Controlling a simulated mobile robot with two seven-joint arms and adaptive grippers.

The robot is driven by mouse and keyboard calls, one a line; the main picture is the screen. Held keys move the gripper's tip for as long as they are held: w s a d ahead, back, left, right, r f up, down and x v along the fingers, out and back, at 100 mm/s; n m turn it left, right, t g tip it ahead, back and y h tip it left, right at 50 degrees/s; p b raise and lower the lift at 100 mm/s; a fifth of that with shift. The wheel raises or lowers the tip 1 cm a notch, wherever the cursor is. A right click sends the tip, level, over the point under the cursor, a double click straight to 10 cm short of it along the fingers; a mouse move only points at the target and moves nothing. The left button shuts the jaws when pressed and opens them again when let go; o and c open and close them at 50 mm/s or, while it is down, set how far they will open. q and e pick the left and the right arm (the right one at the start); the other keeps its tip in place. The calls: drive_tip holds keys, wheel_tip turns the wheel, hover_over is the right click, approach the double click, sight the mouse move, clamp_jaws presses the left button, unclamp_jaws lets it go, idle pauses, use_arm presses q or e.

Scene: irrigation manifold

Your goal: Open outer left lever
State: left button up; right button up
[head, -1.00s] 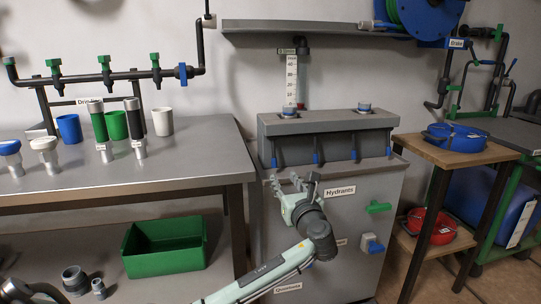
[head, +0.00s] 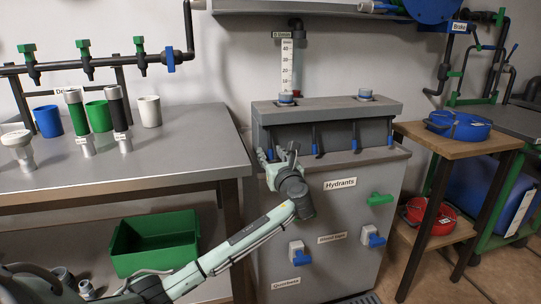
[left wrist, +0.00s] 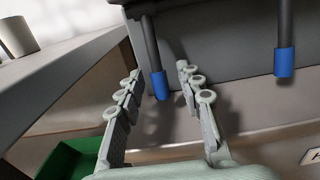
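The grey manifold box (head: 330,108) stands on the cabinet, with several dark levers with blue tips hanging along its front. The outer left lever (left wrist: 159,86) shows in the left wrist view between the two fingers, with a gap on either side. Its neighbour (left wrist: 284,62) hangs further right, and it also shows in the head view (head: 317,149). My left gripper (head: 277,154) is open at the outer left lever, partly covering it in the head view. In the left wrist view the gripper (left wrist: 160,72) points up at the box. My right gripper is out of view.
A grey table (head: 190,150) with cups and fittings stands on the left, its edge close to my left arm. A green bin (head: 155,243) is below. Blue-handled valves (head: 300,254) and a green one (head: 380,199) stick out of the cabinet front.

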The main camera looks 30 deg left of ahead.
use_arm(q)
drive_tip(key=shift+w+a, duration=0.2)
drive_tip(key=shift+a, duration=0.05)
clamp_jaws()
idle(0.3)
